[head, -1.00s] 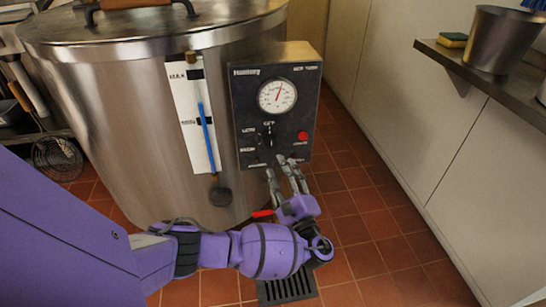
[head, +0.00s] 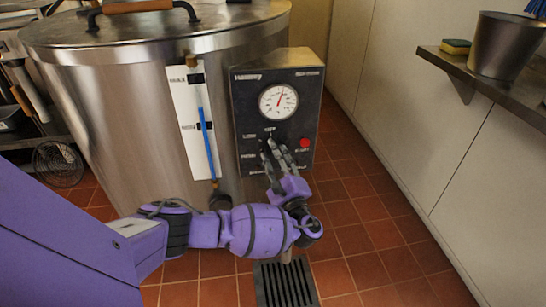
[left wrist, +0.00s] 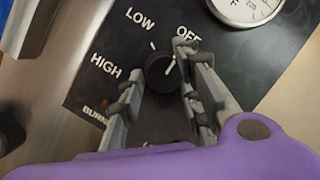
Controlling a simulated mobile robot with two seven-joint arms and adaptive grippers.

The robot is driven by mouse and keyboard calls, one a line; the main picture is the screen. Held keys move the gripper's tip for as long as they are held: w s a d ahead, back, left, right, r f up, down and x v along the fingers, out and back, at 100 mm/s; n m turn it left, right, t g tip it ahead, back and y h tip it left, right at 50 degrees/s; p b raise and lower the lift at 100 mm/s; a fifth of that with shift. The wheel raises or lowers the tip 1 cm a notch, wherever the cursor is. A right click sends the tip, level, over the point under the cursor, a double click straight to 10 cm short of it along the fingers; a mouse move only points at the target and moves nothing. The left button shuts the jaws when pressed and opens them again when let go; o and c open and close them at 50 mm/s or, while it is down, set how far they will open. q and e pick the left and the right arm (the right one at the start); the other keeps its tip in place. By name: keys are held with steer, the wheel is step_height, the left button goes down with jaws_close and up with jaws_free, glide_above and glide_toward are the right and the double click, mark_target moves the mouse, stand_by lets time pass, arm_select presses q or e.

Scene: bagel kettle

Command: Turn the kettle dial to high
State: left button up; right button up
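The kettle (head: 130,110) is a large steel vessel with a black control box (head: 248,105) on its side. In the left wrist view the black kettle dial (left wrist: 160,76) sits beside the labels OFF, LOW and HIGH. Its white mark points up and right toward OFF. My left gripper (head: 274,147) is at the dial, and its fingers largely hide the dial in the head view. In the left wrist view the left gripper (left wrist: 155,70) is open, with one finger on each side of the dial. Contact with the dial is unclear. My right gripper is out of view.
A round gauge (head: 278,101) is above the dial and a red button (head: 304,143) is to its right. A blue-lined sight gauge (head: 195,120) runs up the kettle. A floor drain (head: 285,285) lies below. A shelf (head: 490,85) juts from the right wall.

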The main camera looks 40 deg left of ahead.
arm_select(q)
steer(key=shift+s+f, duration=0.1)
steer(key=c, duration=0.5)
